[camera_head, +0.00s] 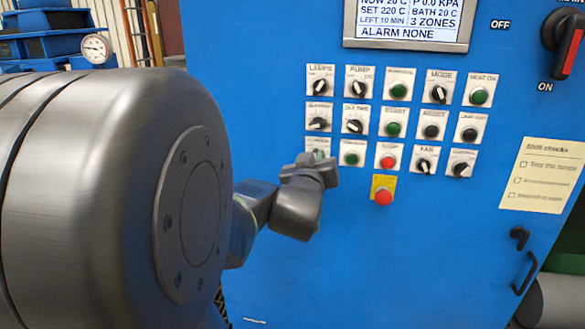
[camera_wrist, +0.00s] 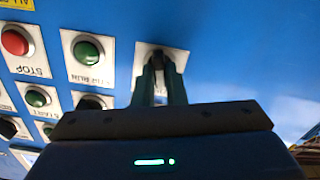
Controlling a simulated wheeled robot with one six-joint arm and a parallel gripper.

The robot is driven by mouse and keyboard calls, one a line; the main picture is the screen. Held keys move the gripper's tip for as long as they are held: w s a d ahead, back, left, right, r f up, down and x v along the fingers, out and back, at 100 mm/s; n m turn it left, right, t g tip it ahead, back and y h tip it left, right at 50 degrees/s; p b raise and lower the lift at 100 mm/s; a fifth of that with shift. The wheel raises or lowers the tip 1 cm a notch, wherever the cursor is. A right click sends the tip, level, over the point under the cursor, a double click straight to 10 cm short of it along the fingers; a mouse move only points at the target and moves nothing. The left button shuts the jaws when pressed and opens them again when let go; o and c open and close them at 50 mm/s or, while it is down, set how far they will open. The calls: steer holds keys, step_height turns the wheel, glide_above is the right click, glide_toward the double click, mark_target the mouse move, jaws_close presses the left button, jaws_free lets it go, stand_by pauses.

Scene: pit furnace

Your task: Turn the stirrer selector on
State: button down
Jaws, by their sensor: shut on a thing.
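The stirrer selector (camera_head: 313,145) is the leftmost control in the bottom row of the blue panel, on a small white plate; its label is too blurred to read. In the wrist view its plate (camera_wrist: 143,62) appears upside down, with the dark knob between my fingers. My gripper (camera_head: 319,158) reaches the panel from below, and its fingers (camera_wrist: 161,70) are shut on the knob. The knob's pointer and its present position are mostly hidden by the fingers.
A green button (camera_head: 351,159) sits just right of the selector, then the red STOP button (camera_head: 388,162). A red emergency button (camera_head: 383,197) on yellow is below. More knobs and buttons crowd above. The panel below is clear.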

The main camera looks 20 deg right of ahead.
steer(key=shift+s+d+f+m+b, duration=0.1)
steer(key=shift+d+m+b, duration=0.05)
steer(key=shift+m+b, duration=3.8)
steer(key=shift+m+p, duration=0.6)
steer(key=shift+m, duration=0.25)
steer(key=c, duration=1.5)
jaws_free()
steer(key=shift+p+v, duration=3.65)
steer(key=shift+v, duration=3.3)
